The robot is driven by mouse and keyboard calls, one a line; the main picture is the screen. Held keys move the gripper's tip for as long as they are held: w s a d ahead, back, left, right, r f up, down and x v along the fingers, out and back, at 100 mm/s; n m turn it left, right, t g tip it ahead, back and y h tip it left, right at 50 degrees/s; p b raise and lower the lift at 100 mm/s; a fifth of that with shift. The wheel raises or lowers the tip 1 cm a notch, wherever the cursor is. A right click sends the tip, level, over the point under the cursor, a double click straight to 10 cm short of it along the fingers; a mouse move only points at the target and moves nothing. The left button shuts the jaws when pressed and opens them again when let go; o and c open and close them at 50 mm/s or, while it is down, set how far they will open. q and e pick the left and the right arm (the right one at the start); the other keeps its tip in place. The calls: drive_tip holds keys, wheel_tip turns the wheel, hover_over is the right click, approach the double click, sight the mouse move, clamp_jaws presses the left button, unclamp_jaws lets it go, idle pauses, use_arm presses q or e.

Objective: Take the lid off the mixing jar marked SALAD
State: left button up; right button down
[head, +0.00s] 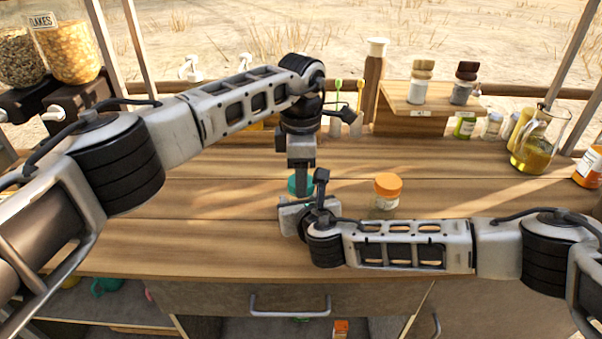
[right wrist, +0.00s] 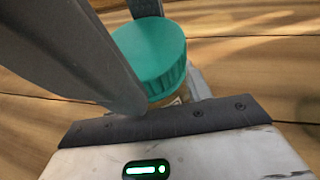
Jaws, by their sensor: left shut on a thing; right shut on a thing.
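A jar with a teal lid (head: 293,186) stands on the wooden counter, mostly hidden by my grippers. The teal lid also shows large in the right wrist view (right wrist: 150,52), with only a sliver of the jar body below it. No SALAD marking is readable. My left gripper (head: 302,180) comes down from above and is shut on the teal lid. My right gripper (head: 292,212) is low at the jar's near side and is shut on the jar body. The lid appears to sit on the jar; any gap is hidden.
An orange-lidded jar (head: 387,191) stands just right of the grippers. A small wooden shelf (head: 430,100) with two jars is at the back right, near a glass oil jug (head: 535,150). Flake dispensers (head: 68,48) are at the left. The counter's left middle is clear.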

use_arm(q)
drive_tip(key=o, duration=1.1)
wheel_tip(320, 180, up, 4)
drive_tip(key=shift+r, duration=0.2)
drive_tip(key=shift+c, duration=0.5)
drive_tip(key=shift+r+m, duration=0.65)
drive_tip(key=shift+m, duration=0.05)
wheel_tip(320, 180, up, 2)
drive_tip(key=m, duration=0.3)
drive_tip(key=shift+f, duration=3.85)
